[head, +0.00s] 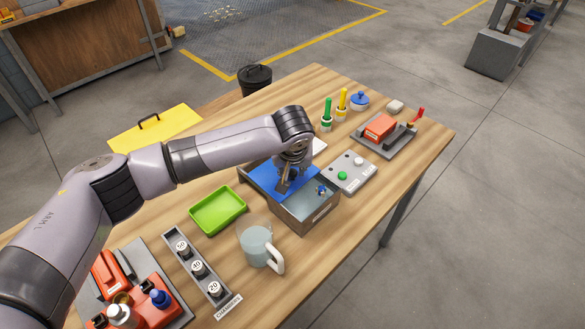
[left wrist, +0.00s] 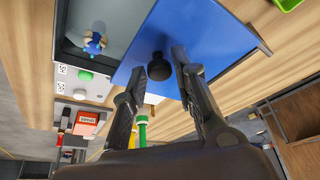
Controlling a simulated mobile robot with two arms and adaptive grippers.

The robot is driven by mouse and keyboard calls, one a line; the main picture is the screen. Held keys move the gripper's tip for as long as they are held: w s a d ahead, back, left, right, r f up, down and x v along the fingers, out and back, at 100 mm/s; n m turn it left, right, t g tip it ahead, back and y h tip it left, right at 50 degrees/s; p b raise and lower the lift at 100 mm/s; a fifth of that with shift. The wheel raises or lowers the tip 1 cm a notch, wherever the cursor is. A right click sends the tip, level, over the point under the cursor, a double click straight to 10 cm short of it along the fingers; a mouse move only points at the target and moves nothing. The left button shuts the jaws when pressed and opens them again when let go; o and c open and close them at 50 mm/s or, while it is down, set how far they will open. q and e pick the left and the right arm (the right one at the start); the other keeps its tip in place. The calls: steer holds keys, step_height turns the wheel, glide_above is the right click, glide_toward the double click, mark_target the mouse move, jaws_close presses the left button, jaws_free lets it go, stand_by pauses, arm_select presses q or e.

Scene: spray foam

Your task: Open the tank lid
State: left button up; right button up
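The tank (head: 306,216) is a grey box on the wooden table. Its flat blue lid (head: 262,180) covers one part; the near right part is uncovered, with a small blue-and-white fitting (head: 322,189) inside. In the left wrist view the blue lid (left wrist: 190,40) carries a black knob (left wrist: 158,67). My left gripper (head: 283,184) points down over the lid. Its fingers (left wrist: 158,66) are apart, with the knob showing between their tips; contact cannot be told. My right gripper is not in view.
A green tray (head: 218,210) and a clear mug (head: 257,245) stand close by the tank. A grey panel with buttons (head: 349,173) is on its right. Green (head: 327,115) and yellow (head: 341,105) markers stand behind. A weight rack (head: 197,268) lies at front left.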

arm_select(q)
jaws_close()
stand_by(0.4)
steer(key=shift+w+a+r+p, duration=0.1)
steer(key=shift+w+a+p, duration=0.25)
steer(key=shift+w+a, duration=1.2)
steer(key=shift+o, duration=2.1)
jaws_free()
steer(key=shift+s, duration=0.1)
